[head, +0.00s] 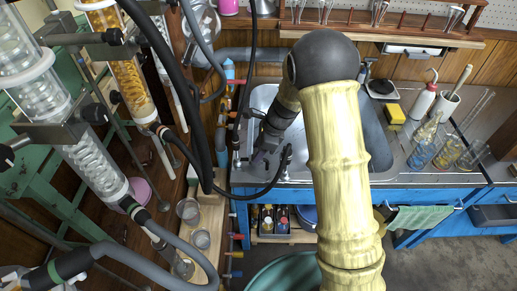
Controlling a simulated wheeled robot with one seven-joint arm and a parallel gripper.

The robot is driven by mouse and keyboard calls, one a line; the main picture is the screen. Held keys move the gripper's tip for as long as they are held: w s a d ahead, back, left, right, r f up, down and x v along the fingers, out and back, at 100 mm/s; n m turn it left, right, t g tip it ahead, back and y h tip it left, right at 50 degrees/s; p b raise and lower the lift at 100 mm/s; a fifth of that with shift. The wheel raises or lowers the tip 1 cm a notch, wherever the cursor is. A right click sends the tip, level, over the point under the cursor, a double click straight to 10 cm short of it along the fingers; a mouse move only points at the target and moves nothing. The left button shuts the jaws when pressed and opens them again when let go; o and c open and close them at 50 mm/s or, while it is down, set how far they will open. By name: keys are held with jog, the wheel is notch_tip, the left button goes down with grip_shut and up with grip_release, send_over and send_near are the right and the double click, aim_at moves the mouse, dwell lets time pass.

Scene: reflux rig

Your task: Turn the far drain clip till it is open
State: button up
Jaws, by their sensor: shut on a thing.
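My gripper (257,163) is at the left end of the steel sink, at the end of my arm, which reaches down behind the yellow segment. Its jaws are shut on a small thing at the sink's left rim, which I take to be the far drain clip. The jaws and the wrist hide most of the clip, so I cannot tell how far it is turned. A black hose (250,194) loops close below the jaws.
Glass condensers (95,165) and grey hoses fill the left side. Small glass beakers (188,210) stand on a wooden shelf below. A steel sink (262,96) lies under my arm. Bottles, a yellow sponge (395,112) and glassware (450,150) stand on the right counter.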

jog(key=shift+r+n+p, duration=0.15)
jog(key=shift+n+p, duration=0.35)
jog(key=shift+p, duration=0.15)
jog(key=n+g+p, duration=0.1)
jog(key=n+p, duration=0.1)
jog(key=shift+w+n+g+p, duration=0.15)
jog(key=shift+n+g+p, duration=0.15)
jog(key=shift+p, duration=0.1)
jog(key=n+g+p, duration=0.1)
jog(key=n+p, duration=0.1)
jog(key=n, duration=0.1)
jog(key=shift+w+n+h+p, duration=0.15)
jog(key=shift+n+h+p, duration=0.15)
jog(key=n+g+h+p, duration=0.1)
jog(key=n, duration=0.2)
jog(key=shift+w+a+n+p, duration=0.1)
jog(key=shift+a+n+p, duration=0.05)
jog(key=shift+n+p, duration=0.2)
jog(key=n, duration=0.2)
jog(key=n+h+p, duration=0.1)
jog(key=n, duration=0.1)
jog(key=shift+w+a+g+h, duration=0.1)
jog(key=shift+a+g+h, duration=0.05)
jog(key=shift+g+h, duration=0.2)
jog(key=shift+n, duration=0.25)
jog(key=o, duration=1)
